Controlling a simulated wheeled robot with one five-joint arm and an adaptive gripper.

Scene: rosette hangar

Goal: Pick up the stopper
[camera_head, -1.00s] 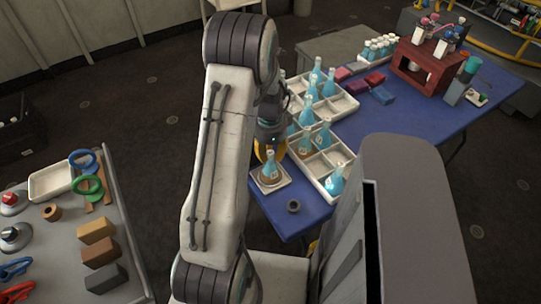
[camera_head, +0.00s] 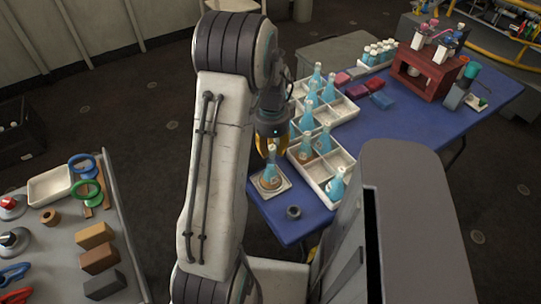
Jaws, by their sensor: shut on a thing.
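My gripper (camera_head: 272,143) points down above the flask (camera_head: 270,180) with blue glass at the near left end of the blue table. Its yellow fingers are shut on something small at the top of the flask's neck. This is most likely the stopper, but the fingers mostly hide it and I cannot tell whether it is clear of the neck. The flask stands upright on a small white square base (camera_head: 284,187).
White compartment trays (camera_head: 345,158) with several blue flasks stand just right of my gripper. A dark ring (camera_head: 294,212) lies near the table's front edge. A red rack (camera_head: 428,75) stands far right. A grey bench (camera_head: 60,270) with tools is at left.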

